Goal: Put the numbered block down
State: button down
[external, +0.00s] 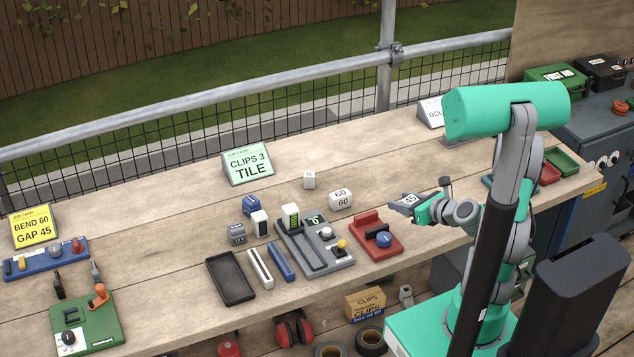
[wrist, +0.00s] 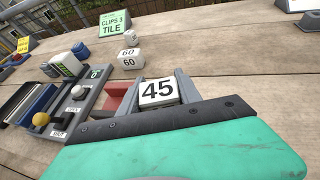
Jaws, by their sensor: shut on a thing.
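A white block marked 45 (external: 409,201) is held at the tip of my gripper (external: 407,203), above the bench to the right of the red fixture. In the wrist view the 45 block (wrist: 158,91) sits between the two grey fingers, with its number facing the camera. My gripper is shut on it. A white block marked 60 (external: 340,199) rests on the bench to the left of my gripper, beyond the red fixture. It also shows in the wrist view (wrist: 130,59). The gap between the held block and the bench is hard to judge.
A red fixture (external: 364,246) with a blue knob stands just left of my gripper. A grey device (external: 297,243) with a green display, a black tray (external: 230,278) and several small blocks lie further left. A green job card (external: 247,167) reads CLIPS 3 TILE. Bare bench lies behind my gripper.

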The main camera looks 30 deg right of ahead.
jog(key=w, duration=0.2)
jog(key=w+a+n+y, duration=0.1)
jog(key=w, duration=0.1)
jog(key=w+a+f+n+y+b, duration=0.1)
jog(key=shift+w+a, duration=0.15)
jog(key=shift+w, duration=0.25)
jog(key=w, duration=0.2)
jog(key=w+r+n+g+y, duration=0.1)
jog(key=w, duration=0.1)
jog(key=w+a+r+y, duration=0.1)
jog(key=shift+w+n, duration=0.4)
jog(key=w+d+r+n+g+y, duration=0.1)
jog(key=w+r, duration=0.3)
jog(key=r, duration=0.1)
jog(key=n+g+y, duration=0.1)
send_over(344, 172)
notch_tip(344, 172, down, 9)
jog(key=shift+s+r, duration=0.1)
jog(key=shift+r, duration=0.1)
notch_tip(344, 172, down, 3)
jog(key=shift+f, duration=0.1)
jog(key=c, duration=0.8)
grip_release()
jog(key=shift+f, duration=0.15)
jog(key=shift+c, duration=0.2)
